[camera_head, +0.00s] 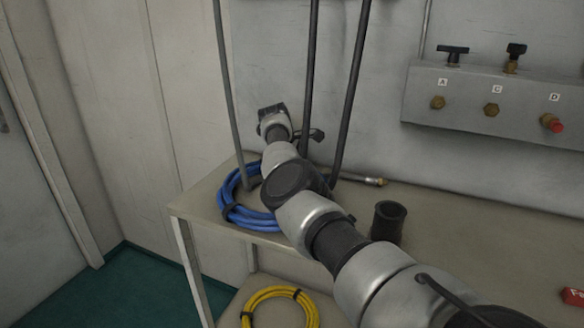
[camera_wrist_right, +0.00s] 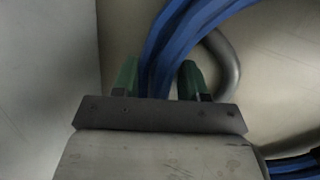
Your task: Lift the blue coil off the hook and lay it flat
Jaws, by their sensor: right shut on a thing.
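The blue coil (camera_head: 231,200) is a ring of several hose turns at the left end of the bench. It appears to lie about flat on the top, near the front edge; my right arm covers its right side. In the wrist view, my right gripper (camera_wrist_right: 158,84) has its green fingers on either side of the blue strands (camera_wrist_right: 166,42), shut on them. The fingertips are hidden in the head view. A curved grey metal rod (camera_wrist_right: 230,62) passes beside the strands; I cannot tell if it is the hook. My left gripper is not in view.
The bench (camera_head: 470,215) holds a black cup (camera_head: 388,222), a hose end with a metal fitting (camera_head: 362,181) and a red object (camera_head: 574,297). A yellow coil (camera_head: 262,296) lies below. Dark hoses (camera_head: 311,70) hang by my arm. A valve panel (camera_head: 470,110) is at right.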

